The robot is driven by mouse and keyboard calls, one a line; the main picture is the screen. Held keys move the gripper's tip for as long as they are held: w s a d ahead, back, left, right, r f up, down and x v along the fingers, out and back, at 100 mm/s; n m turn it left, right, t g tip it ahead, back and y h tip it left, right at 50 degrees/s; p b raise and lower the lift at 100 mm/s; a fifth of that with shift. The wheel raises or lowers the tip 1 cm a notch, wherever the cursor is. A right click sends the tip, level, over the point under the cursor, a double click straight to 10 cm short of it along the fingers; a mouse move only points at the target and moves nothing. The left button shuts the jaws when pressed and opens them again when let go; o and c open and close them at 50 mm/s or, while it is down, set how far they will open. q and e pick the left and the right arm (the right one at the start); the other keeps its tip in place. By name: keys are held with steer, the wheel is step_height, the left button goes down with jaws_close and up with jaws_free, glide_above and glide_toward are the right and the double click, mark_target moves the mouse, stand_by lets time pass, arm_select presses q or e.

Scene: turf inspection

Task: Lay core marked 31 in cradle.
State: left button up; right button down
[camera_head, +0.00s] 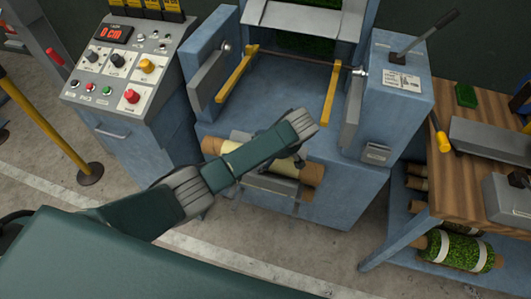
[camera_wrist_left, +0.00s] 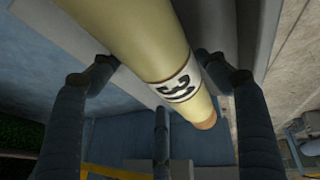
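The cream core (camera_head: 228,152) with brown ends lies slantwise at the front of the blue machine, just above a grey bracket-like holder (camera_head: 270,184), which may be the cradle. My arm covers its middle, and I cannot tell whether it rests there. In the left wrist view the core (camera_wrist_left: 150,45) carries a white label with dark digits; a 3 reads clearly, the other less so. My left gripper (camera_wrist_left: 158,60) has one finger on each side of the core, tips at its edges. I cannot tell whether they press on it. My right gripper is out of view.
A control panel (camera_head: 130,62) stands left, with a yellow post (camera_head: 45,125) beside it. The blue machine (camera_head: 285,90) has yellow rails and a lever (camera_head: 425,38). A wooden bench (camera_head: 455,175) stands right, with brown cores and a turf roll (camera_head: 460,250) on its lower shelf.

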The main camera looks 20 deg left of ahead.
arm_select(q)
steer(key=shift+o, duration=1)
steer(key=shift+d+r, duration=0.1)
steer(key=v, duration=1.1)
steer(key=shift+s+r, duration=0.15)
steer(key=shift+r, duration=0.2)
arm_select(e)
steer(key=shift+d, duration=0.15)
arm_select(q)
steer(key=shift+d, duration=0.2)
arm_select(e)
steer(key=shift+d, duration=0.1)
